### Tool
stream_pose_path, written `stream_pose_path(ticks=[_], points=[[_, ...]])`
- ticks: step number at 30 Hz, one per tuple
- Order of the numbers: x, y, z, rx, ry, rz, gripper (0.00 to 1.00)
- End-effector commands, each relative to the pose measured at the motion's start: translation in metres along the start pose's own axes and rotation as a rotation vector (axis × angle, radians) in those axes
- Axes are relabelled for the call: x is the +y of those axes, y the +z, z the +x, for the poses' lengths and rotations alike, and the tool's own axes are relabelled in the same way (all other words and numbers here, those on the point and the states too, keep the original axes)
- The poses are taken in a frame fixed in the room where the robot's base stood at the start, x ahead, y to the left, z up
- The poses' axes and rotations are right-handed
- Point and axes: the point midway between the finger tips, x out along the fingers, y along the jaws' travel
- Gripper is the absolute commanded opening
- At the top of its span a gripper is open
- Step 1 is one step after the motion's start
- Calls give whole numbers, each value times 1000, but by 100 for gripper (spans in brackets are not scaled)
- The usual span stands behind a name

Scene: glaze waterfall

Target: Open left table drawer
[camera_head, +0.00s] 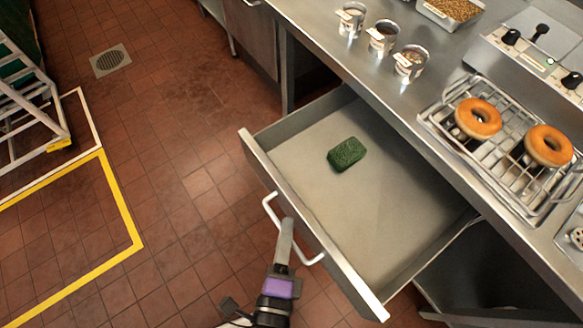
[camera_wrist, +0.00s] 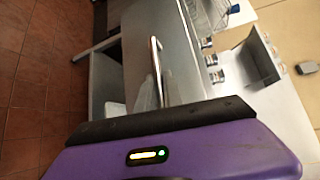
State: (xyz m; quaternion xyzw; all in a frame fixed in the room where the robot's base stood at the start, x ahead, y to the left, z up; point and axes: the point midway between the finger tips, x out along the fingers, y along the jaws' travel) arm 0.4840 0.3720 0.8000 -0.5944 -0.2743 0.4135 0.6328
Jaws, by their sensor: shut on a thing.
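The table drawer (camera_head: 270,178) is pulled well out from under the steel counter in the head view. A green scouring pad (camera_head: 347,154) lies on its floor. The drawer's white bar handle (camera_head: 272,211) is on its front panel. My gripper (camera_head: 286,230) is at the handle's middle, shut on it. In the wrist view the handle (camera_wrist: 156,55) runs up from my gripper's fingertips (camera_wrist: 158,92), against the steel drawer front (camera_wrist: 185,60). My fingers hide part of the handle.
The steel counter (camera_head: 345,62) carries several small tins and a wire rack (camera_head: 470,150) with two doughnuts. A white ladder (camera_head: 30,95) stands at far left. The tiled floor (camera_head: 180,190) left of the drawer is clear.

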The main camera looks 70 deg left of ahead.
Motion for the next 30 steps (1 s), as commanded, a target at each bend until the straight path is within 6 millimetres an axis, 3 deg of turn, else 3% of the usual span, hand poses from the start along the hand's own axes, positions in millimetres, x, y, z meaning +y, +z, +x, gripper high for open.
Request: stream_pose_path(ticks=[8, 9, 10, 20, 30], points=[[1, -2, 0, 5, 2, -1, 0], [1, -2, 0, 4, 2, -1, 19], [1, -2, 0, 4, 2, -1, 20], [1, 0, -2, 1, 1, 0, 20], [5, 0, -47, 1, 3, 1, 20]])
